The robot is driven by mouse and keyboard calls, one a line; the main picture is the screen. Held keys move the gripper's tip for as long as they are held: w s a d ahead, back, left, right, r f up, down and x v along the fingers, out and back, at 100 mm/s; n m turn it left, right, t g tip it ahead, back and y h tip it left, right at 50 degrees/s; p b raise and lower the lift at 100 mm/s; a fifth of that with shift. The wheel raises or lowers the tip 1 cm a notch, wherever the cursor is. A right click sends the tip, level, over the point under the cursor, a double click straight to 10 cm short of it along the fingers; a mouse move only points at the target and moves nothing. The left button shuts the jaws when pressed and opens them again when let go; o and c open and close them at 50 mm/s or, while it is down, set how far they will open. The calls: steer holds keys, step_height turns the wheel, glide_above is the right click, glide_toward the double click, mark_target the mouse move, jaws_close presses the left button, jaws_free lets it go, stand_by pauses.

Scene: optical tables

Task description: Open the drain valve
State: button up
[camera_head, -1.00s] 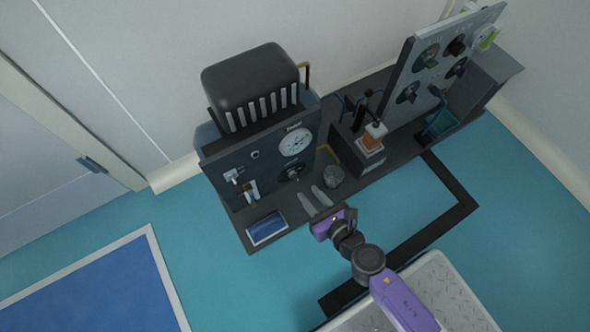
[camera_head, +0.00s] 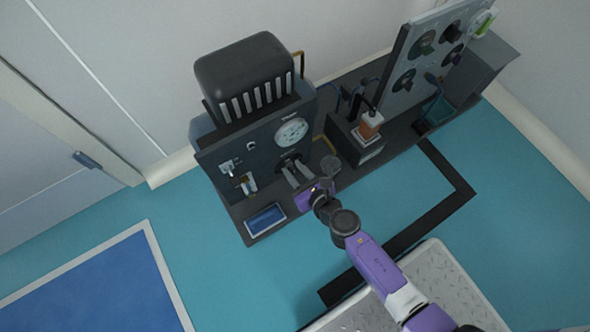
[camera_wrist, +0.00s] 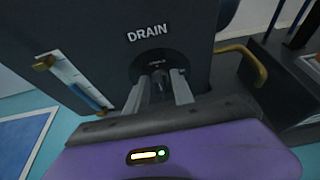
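The drain valve is a dark knob on a round black plate (camera_wrist: 154,60) under the white word DRAIN in the wrist view. In the head view its plate (camera_head: 285,158) is low on the front of the dark machine, below a white gauge. My gripper (camera_wrist: 159,77) points at the valve with two pale grey fingers apart, one on each side of the dark knob. I see a gap between fingers and knob, but cannot tell how deep the tips reach. In the head view my gripper (camera_head: 290,166) is close to the panel, partly covering the valve.
A sight gauge with a blue lower part (camera_wrist: 85,95) is left of the valve. A brass pipe (camera_wrist: 250,58) bends out at right. A blue tray (camera_head: 265,220) and a grey round cup (camera_head: 331,166) stand on the bench, either side of my gripper.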

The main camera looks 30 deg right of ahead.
jaws_close()
